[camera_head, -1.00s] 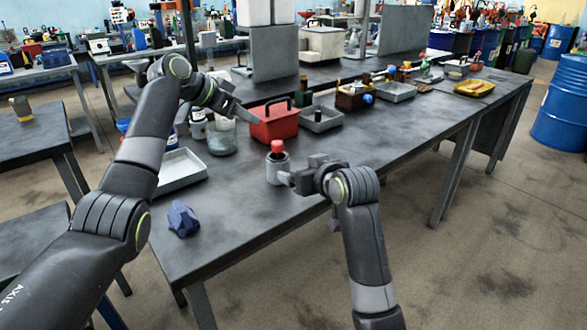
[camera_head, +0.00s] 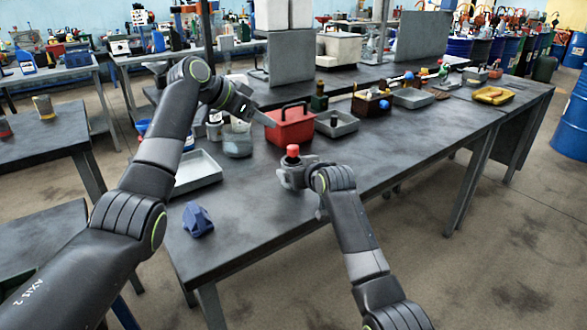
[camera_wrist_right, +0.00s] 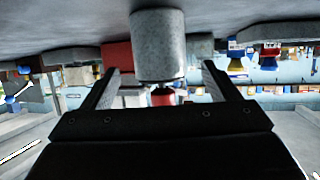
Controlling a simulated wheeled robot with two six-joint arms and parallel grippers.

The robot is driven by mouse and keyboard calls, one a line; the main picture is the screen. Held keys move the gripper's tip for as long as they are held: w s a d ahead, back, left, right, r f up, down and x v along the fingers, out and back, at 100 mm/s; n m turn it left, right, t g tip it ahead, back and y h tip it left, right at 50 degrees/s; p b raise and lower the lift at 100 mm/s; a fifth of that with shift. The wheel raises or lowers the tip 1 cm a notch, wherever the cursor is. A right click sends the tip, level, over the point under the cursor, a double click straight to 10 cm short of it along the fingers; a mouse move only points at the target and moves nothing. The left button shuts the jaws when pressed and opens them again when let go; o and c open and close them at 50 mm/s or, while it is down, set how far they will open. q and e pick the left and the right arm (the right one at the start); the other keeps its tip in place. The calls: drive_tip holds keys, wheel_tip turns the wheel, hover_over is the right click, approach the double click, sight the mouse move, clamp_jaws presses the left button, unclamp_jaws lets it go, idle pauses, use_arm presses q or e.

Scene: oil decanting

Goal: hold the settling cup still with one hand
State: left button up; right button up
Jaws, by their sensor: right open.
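A grey cup (camera_head: 287,177) with a red top (camera_head: 292,151) stands upright near the table's front edge. My right gripper (camera_head: 303,176) is at the cup's right side. In the right wrist view, which is upside down, the grey cup (camera_wrist_right: 158,45) shows between the two spread fingers of my right gripper (camera_wrist_right: 160,78); I see a gap on each side and no clear contact. My left gripper (camera_head: 258,112) hangs above the table near a glass jar (camera_head: 237,142); its jaws are seen edge-on, so their state is unclear.
A red toolbox (camera_head: 290,128) stands behind the cup. A grey tray (camera_head: 196,183) and a blue object (camera_head: 197,221) lie to the left. The table right of the cup is mostly clear.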

sight(292, 160)
drive_tip(key=shift+x, duration=2.5)
drive_tip(key=shift+c, duration=0.2)
drive_tip(key=c, duration=1.2)
